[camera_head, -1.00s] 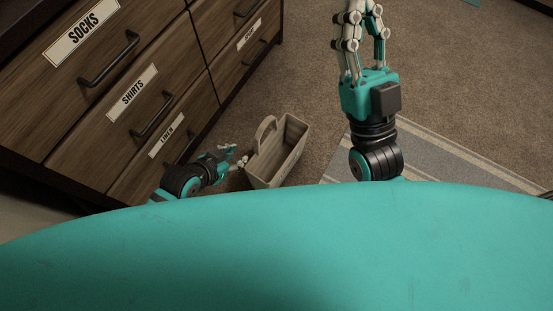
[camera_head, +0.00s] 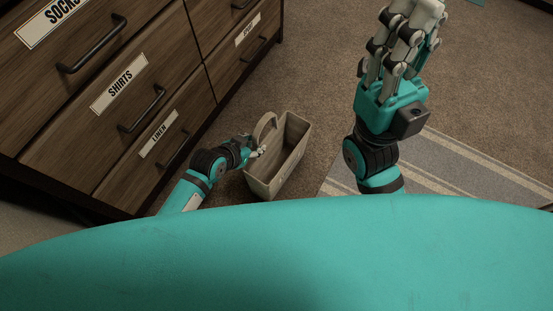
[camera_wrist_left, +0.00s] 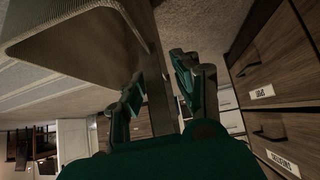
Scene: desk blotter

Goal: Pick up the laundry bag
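The laundry bag (camera_head: 263,187) is a beige, open-topped, box-shaped bag with an upright loop handle on its left side. It stands on the carpet in the head view and looks empty. My left gripper (camera_head: 256,149) is at this handle. In the left wrist view the bag (camera_wrist_left: 75,48) fills the upper left, and its handle strap runs between the two spread fingers of my left gripper (camera_wrist_left: 160,72). A firm grip on the strap does not show. My right gripper (camera_head: 412,30) is raised, away from the bag; its fingertips are near the top edge and their opening is unclear.
A dark wooden dresser (camera_head: 70,125) with labelled drawers stands close on the left of the bag. A striped grey rug (camera_head: 450,175) lies on the right. Open carpet (camera_head: 310,60) lies beyond the bag.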

